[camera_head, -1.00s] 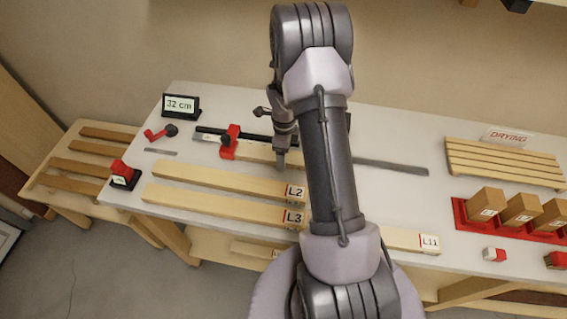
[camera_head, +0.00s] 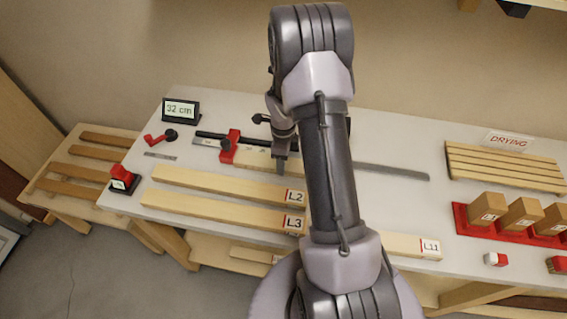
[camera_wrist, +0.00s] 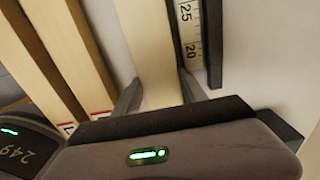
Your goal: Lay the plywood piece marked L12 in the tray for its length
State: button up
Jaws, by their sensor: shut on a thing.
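My gripper (camera_head: 281,168) is shut on a pale plywood piece (camera_head: 254,160) beside the measuring rail (camera_head: 209,141). In the wrist view the fingers (camera_wrist: 158,97) stand on both sides of the piece (camera_wrist: 148,40), next to the rule with 20 and 25 marks (camera_wrist: 190,30). The piece's label is hidden, so I cannot read whether it is L12. The red stop (camera_head: 230,147) is near its left end. A display (camera_head: 181,107) reads 32 cm. No tray marked with a length is recognisable.
Pieces L2 (camera_head: 225,184), L3 (camera_head: 220,209) and L11 (camera_head: 405,242) lie along the bench front. A slatted DRYING rack (camera_head: 505,164) and a red holder with blocks (camera_head: 462,218) stand at right. A slatted side table (camera_head: 85,160) is at left. Another piece (camera_head: 249,253) lies below.

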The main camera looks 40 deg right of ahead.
notch_tip(320, 180, up, 10)
jog(key=p, duration=0.5)
dwell(0.3)
